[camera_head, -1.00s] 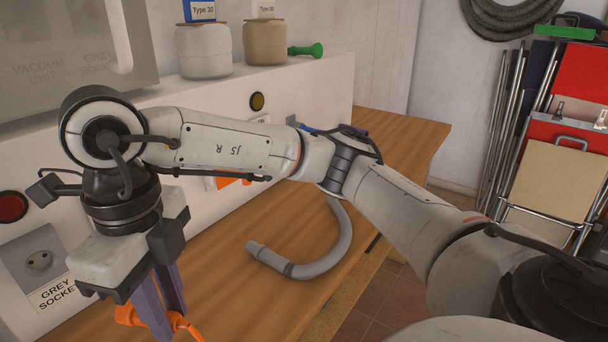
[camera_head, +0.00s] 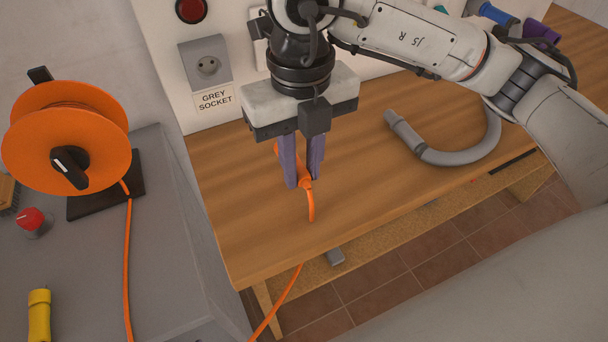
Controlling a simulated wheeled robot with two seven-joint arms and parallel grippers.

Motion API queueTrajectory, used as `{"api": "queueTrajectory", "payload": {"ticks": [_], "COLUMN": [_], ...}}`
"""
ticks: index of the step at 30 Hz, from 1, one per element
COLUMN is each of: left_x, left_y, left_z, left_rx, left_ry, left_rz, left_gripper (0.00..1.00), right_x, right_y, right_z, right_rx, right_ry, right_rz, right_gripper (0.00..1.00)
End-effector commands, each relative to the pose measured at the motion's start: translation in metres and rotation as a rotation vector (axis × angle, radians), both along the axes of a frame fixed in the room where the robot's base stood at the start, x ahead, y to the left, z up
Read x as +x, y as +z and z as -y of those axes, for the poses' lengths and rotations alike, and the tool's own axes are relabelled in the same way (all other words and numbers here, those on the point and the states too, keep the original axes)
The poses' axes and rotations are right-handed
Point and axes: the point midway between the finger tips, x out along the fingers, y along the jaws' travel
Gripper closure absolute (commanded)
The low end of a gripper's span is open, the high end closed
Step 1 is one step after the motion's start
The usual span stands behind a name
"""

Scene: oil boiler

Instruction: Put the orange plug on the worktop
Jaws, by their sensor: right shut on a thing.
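My right gripper (camera_head: 303,181) points down over the left part of the wooden worktop (camera_head: 240,225). Its two purple fingers are shut on the orange plug (camera_head: 305,180), which shows between and just in front of the fingertips. An orange cable (camera_head: 311,205) hangs from the plug towards the worktop's front; a length of orange cable also shows below the front edge. I cannot tell whether the plug touches the wood. My left gripper is not in view.
A grey socket (camera_head: 207,65) is on the white panel behind. A grey hose (camera_head: 440,157) lies on the worktop to the right. At left, an orange cable reel (camera_head: 65,135), a red knob (camera_head: 33,222) and a yellow object (camera_head: 39,315) are on a grey cabinet (camera_head: 175,255). The worktop's front left is clear.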

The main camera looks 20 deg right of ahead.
Motion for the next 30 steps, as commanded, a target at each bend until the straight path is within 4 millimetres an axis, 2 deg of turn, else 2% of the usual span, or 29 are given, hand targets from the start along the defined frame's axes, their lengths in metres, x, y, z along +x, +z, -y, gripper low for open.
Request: {"api": "queueTrajectory", "payload": {"ticks": [8, 19, 20, 23, 30], "left_x": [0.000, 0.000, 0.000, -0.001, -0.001], "left_y": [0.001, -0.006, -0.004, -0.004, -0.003], "left_z": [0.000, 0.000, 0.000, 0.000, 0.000], "left_rx": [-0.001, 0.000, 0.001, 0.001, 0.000], "left_ry": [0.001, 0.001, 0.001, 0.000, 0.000], "left_rz": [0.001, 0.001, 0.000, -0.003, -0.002], "left_gripper": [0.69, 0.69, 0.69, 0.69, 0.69], "right_x": [-0.001, 0.000, 0.000, 0.000, 0.000], "right_y": [-0.034, -0.041, -0.040, -0.039, -0.039], "right_z": [0.000, 0.000, 0.000, 0.000, 0.000], "right_rx": [-0.001, 0.000, -0.001, -0.001, -0.001], "right_ry": [0.000, 0.001, 0.001, 0.001, 0.001], "right_rz": [-0.002, 0.001, 0.001, 0.000, 0.000], "right_gripper": [1.00, 1.00, 0.77, 0.62, 0.62]}}
